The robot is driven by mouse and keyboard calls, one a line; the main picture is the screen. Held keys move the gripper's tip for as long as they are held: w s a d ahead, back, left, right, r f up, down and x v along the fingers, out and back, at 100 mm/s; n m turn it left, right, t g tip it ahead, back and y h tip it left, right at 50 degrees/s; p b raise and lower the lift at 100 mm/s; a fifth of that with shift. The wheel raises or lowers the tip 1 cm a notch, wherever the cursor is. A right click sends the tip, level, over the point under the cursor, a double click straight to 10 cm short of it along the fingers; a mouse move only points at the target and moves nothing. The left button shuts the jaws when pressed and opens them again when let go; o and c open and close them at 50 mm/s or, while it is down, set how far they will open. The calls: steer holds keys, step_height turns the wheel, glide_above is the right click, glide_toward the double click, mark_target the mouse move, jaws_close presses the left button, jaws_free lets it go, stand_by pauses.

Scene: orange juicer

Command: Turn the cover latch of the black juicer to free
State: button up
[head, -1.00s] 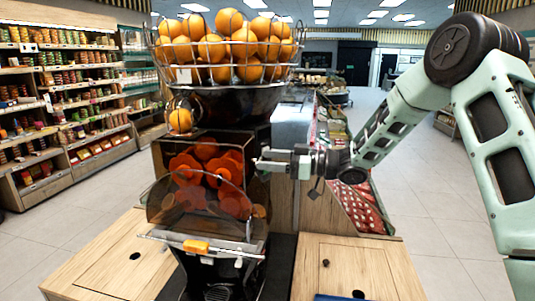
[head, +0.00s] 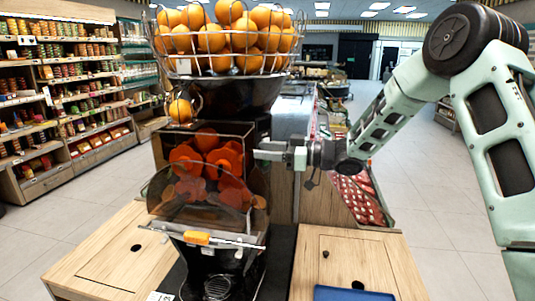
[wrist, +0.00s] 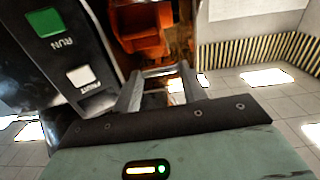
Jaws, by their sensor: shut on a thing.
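The black juicer (head: 262,130) stands in the middle of the head view, with a clear dark front cover (head: 165,195) over red-orange pressing drums (head: 205,160). My gripper (head: 262,150) reaches in from the right, its fingertips at the right edge of the cover housing. In the wrist view my gripper (wrist: 160,82) has its two grey fingers on either side of a small grey piece, apparently the cover latch (wrist: 160,71). It is shut on it. The latch is mostly hidden by the fingers in the head view, so its angle cannot be told.
A wire basket of oranges (head: 225,45) tops the juicer. A panel with a green RUN button (wrist: 45,22) and a white FRUIT button (wrist: 79,76) lies close to the fingers. A blue tray (head: 352,294) is on the right counter (head: 350,260). Open floor lies right.

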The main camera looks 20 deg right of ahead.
steer(key=n+b, duration=0.5)
steer(key=b, duration=0.4)
steer(key=n+b, duration=0.6)
steer(key=b, duration=0.3)
steer(key=n+b, duration=0.6)
steer(key=b, duration=0.3)
steer(key=shift+s+a+f, duration=0.1)
steer(key=shift+s+f, duration=0.1)
steer(key=shift+f, duration=0.15)
steer(key=shift+r+n, duration=0.1)
steer(key=shift+n, duration=0.2)
steer(key=o, duration=1)
steer(key=b+v, duration=0.2)
steer(key=v, duration=1.5)
steer(key=shift+s, duration=0.1)
